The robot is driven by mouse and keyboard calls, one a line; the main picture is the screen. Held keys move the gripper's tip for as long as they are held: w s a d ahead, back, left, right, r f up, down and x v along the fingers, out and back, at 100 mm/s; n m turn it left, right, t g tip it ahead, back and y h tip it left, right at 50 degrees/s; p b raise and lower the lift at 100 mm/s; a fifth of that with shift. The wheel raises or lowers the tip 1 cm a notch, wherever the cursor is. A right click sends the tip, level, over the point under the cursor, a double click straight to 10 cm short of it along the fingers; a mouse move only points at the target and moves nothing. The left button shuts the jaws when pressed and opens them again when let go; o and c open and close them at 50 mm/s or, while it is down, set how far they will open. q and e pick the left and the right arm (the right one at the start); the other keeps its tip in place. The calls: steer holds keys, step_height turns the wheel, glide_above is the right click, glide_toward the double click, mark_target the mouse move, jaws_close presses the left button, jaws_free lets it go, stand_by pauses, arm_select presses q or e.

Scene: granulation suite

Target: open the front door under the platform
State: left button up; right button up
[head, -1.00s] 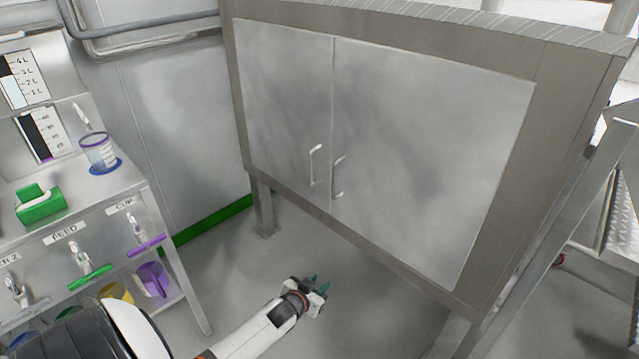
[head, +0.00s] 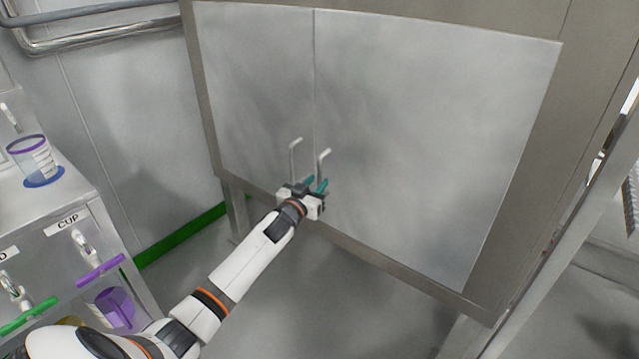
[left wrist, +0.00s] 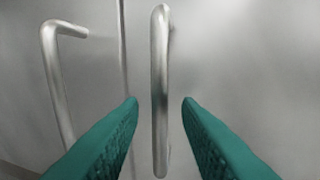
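The cabinet under the platform has two closed grey metal doors, a left door (head: 255,90) and a right door (head: 430,130). Each has a vertical bar handle near the middle seam: the left handle (head: 292,158) and the right handle (head: 321,164). My left gripper (head: 317,185) is at the lower part of the right handle. In the left wrist view its teal fingers (left wrist: 160,103) are open, one on each side of the right handle (left wrist: 160,75), with gaps showing on both sides. The left handle (left wrist: 58,85) stands outside the fingers. My right gripper is not in view.
A metal bench at the left holds a clear cup with a purple rim (head: 33,158) on a blue base. A purple scoop-like vessel (head: 115,306) is below it. A metal post (head: 560,240) stands at the right. The floor below the doors is clear.

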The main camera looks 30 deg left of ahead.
arm_select(q)
steer(key=shift+w+a, duration=0.2)
steer(key=shift+w, duration=1.15)
steer(key=shift+c, duration=0.4)
jaws_close()
